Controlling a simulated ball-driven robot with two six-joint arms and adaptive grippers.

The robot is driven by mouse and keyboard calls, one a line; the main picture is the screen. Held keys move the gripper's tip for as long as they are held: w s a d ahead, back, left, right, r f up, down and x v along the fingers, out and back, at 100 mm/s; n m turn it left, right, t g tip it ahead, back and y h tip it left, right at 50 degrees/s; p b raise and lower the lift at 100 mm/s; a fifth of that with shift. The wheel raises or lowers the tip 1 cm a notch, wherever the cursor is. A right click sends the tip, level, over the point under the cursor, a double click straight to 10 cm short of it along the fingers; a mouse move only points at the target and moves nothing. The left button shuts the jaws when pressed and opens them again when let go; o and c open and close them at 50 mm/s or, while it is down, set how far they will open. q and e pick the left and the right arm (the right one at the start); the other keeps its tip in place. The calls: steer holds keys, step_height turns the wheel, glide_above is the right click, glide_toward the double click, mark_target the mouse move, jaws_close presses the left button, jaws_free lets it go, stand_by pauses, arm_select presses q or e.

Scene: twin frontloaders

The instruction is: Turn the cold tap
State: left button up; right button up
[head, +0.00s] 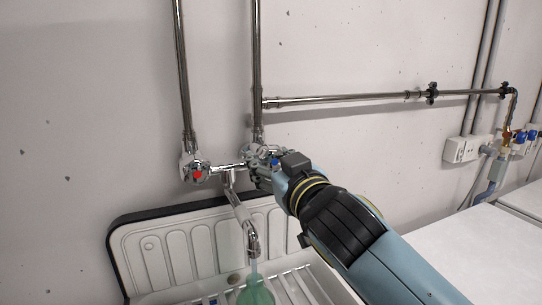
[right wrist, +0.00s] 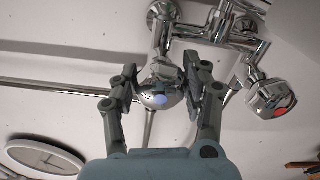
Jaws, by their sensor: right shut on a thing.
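The cold tap (right wrist: 158,97), a chrome knob with a blue dot, sits between the two fingers of my right gripper (right wrist: 166,82) in the right wrist view. The gripper is shut on it. In the head view my right gripper (head: 262,168) is at the right end of the wall mixer and mostly hides the cold tap. The hot tap (head: 198,173), with a red dot, is at the mixer's left end; it also shows in the right wrist view (right wrist: 271,100). The chrome spout (head: 243,215) hangs over the sink. My left gripper is not in view.
The white ribbed sink (head: 160,252) with a black rim stands below. A pale green see-through thing (head: 256,291) is under the spout. Pipes (head: 340,99) run up and along the wall. A white surface (head: 460,250) lies to the right.

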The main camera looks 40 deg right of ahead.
steer(key=o, duration=1.2)
steer(key=v, duration=1.2)
